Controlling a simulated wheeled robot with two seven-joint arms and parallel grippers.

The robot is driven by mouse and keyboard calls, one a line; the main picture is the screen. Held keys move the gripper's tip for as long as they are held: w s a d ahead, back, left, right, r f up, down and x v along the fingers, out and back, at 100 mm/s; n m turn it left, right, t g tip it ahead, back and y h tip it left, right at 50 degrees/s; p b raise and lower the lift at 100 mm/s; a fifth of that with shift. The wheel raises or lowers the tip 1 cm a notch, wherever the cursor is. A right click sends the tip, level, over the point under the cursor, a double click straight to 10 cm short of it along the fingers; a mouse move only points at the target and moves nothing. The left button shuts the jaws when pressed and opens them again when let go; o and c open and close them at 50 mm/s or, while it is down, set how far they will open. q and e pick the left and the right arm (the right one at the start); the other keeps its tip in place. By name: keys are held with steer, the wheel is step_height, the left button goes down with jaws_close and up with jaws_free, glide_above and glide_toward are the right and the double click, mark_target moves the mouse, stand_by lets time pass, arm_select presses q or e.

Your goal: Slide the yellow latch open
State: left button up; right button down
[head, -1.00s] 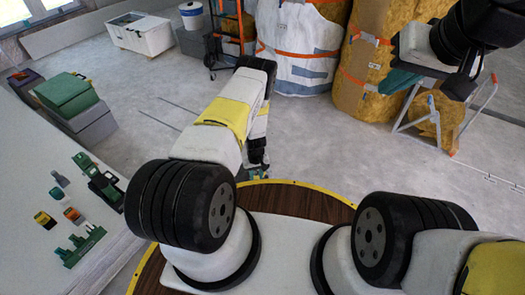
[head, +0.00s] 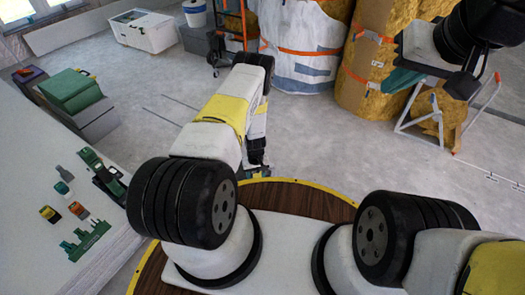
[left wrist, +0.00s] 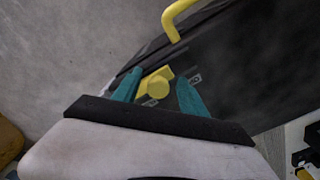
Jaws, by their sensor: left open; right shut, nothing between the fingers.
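The yellow latch (left wrist: 157,84) shows in the left wrist view as a bar with a round knob on a dark panel (left wrist: 235,70). My left gripper (left wrist: 160,74) has its two teal fingers spread, one on each side of the knob. I cannot tell whether either finger touches it. In the head view my left arm hides the latch, and its gripper shows only as a small part low in the middle. My right gripper (head: 403,79) is shut and empty, high at the right, far from the latch.
A curved yellow handle (left wrist: 173,20) stands out from the panel beyond the latch. A pale worktop (head: 28,190) at the left bears several small tools. Wrapped insulation rolls (head: 300,50) and a trestle (head: 440,110) stand at the back. The grey floor between is open.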

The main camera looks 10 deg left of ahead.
arm_select(q)
steer(key=shift+r, duration=0.1)
step_height(320, 180, up, 8)
steer(key=shift+f, duration=0.2)
stand_by(0.5)
